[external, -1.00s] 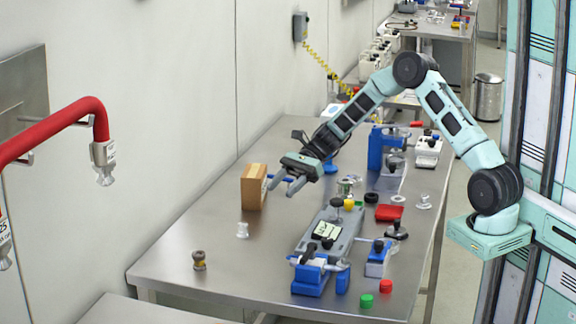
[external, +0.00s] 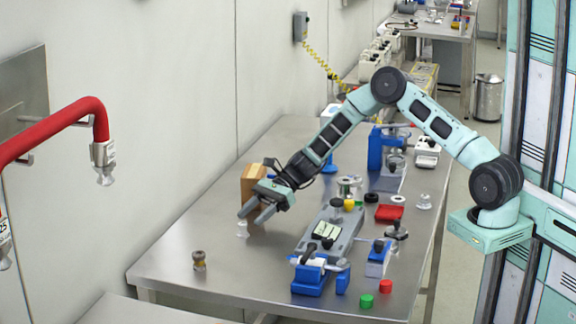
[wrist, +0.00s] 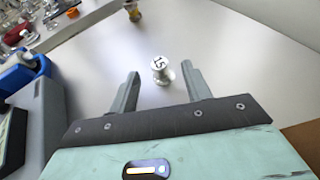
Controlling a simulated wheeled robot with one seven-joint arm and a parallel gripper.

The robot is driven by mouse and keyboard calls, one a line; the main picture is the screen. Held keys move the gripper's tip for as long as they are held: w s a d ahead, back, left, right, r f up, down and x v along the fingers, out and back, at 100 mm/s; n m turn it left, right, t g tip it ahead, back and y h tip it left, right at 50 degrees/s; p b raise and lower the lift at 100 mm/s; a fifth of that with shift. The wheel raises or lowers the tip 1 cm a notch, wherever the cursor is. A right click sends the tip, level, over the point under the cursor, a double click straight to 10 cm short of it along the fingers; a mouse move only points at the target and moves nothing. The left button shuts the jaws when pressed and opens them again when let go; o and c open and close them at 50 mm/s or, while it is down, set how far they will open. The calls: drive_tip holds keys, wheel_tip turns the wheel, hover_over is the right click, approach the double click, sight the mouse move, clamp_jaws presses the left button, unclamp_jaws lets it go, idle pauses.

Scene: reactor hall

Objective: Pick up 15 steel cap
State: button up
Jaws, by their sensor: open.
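The 15 steel cap (wrist: 161,68) is a small silvery piece with "15" on its top. It stands upright on the steel table, between and a little beyond my fingertips in the wrist view. In the external view the cap (external: 242,230) shows just beyond my fingertips, close to them. My gripper (external: 250,217) is open and empty, angled down toward the cap. Both fingers of my gripper (wrist: 161,75) show apart in the wrist view, with nothing between them touching.
A cardboard-brown box (external: 252,182) stands right behind my gripper. A brown-and-grey fitting (external: 199,260) stands nearer the table's front left. A grey fixture (external: 330,232) and blue clamp (external: 310,277) lie to the right. The table between the cap and the fitting is clear.

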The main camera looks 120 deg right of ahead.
sight(244, 223)
drive_tip(key=p+x, duration=0.1)
drive_tip(key=x, duration=0.3)
drive_tip(key=shift+w+a+f, duration=0.1)
drive_tip(key=shift+w+f, duration=0.1)
drive_tip(key=shift+f, duration=0.1)
clamp_jaws()
